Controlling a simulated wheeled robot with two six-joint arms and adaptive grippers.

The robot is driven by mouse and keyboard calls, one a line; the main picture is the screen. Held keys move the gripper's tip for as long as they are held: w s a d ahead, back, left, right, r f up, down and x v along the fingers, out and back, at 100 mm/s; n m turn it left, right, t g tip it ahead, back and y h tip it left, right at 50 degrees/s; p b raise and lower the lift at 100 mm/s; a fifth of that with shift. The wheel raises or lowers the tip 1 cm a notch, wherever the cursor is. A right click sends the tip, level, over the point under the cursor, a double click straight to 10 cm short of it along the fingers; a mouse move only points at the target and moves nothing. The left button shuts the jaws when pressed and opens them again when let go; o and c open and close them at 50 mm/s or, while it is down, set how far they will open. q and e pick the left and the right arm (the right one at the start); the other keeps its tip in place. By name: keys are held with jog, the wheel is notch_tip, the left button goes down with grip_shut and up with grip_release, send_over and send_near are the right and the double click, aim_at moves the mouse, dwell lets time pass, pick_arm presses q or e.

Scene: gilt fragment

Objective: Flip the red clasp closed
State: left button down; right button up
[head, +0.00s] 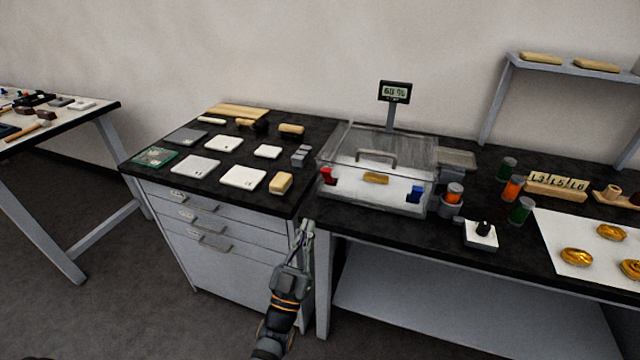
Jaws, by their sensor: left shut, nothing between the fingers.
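The red clasp (326,176) is on the left part of the front of a clear lidded box (385,199) on the black bench. It stands roughly upright; I cannot tell at this size whether it is latched. A blue clasp (415,194) is at the right part of the same front. The clear lid (400,147) with its handle looks lowered over the box. A tan block (376,178) lies inside. My left gripper (306,225) is shut and empty, in front of the bench edge, below and left of the red clasp, apart from it. My right gripper is out of view.
White and grey slabs and tan blocks (281,183) lie on the drawer cabinet top left of the box. A small display (395,92) stands behind it. Orange and green jars (521,209) and a black-knobbed white block (481,234) stand to its right. A shelf (575,68) is at the back right.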

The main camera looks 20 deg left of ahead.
aim_at(324, 173)
pick_arm(q)
jog(key=p+x, duration=0.1)
jog(key=x, duration=1)
jog(key=shift+p, duration=0.3)
